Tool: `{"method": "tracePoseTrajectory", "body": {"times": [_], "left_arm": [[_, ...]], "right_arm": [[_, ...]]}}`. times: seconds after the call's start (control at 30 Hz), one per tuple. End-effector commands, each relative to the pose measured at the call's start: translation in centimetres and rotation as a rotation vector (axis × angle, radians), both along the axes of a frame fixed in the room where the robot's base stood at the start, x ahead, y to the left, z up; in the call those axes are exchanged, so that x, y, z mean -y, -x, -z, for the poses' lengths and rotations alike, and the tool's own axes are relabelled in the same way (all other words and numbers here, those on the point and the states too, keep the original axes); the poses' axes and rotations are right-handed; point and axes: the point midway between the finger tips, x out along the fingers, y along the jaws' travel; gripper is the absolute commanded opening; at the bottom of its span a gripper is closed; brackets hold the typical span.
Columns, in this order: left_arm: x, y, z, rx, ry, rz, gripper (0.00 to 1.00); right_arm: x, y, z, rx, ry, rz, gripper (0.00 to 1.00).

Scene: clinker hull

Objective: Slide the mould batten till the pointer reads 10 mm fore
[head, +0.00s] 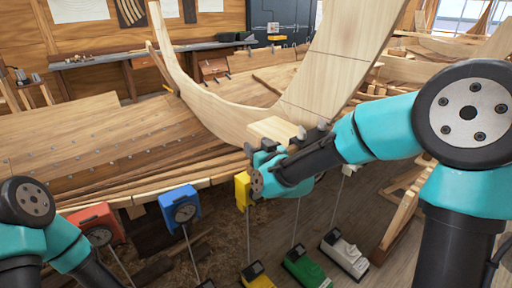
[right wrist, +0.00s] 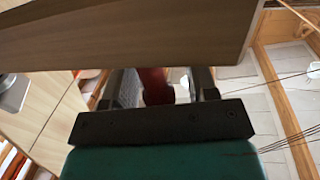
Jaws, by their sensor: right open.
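The pale wooden mould (head: 217,112) is a large U-shaped frame standing across the planked hull. A short pale wooden block (head: 272,128), perhaps the mould batten, sits at the mould's lower edge. My right gripper (head: 290,142) is at this block, its dark fingers close to its near side. In the right wrist view the gripper (right wrist: 160,84) is open, with a red part (right wrist: 155,86) between its fingers. I cannot tell whether they touch it. A wooden board (right wrist: 130,35) crosses above and hides the fingertips. The pointer and its scale cannot be made out. My left gripper is out of view.
Red (head: 96,222), blue (head: 180,207) and yellow (head: 242,190) boxes line the hull's near edge. Thin lines run down to yellow, green (head: 305,268) and white (head: 344,254) boxes below. A workbench (head: 150,53) stands behind. Wooden trestles (head: 402,207) are at right.

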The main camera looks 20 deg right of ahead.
Motion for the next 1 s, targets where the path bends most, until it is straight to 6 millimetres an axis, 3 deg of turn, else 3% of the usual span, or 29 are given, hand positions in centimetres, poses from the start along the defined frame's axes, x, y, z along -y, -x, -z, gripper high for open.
{"method": "tracePoseTrajectory", "body": {"times": [0.07,0.6,0.87,1.0], "left_arm": [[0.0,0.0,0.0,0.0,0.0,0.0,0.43],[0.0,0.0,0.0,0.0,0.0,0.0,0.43],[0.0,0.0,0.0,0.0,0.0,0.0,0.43],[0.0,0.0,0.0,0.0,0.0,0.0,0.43]], "right_arm": [[0.0,0.0,0.0,0.0,0.0,0.0,0.53],[0.0,0.0,0.0,0.0,0.0,0.0,0.01],[0.1,0.0,0.0,0.0,0.0,0.0,0.0],[1.1,-0.4,0.0,-0.001,-0.002,0.003,0.0]]}}
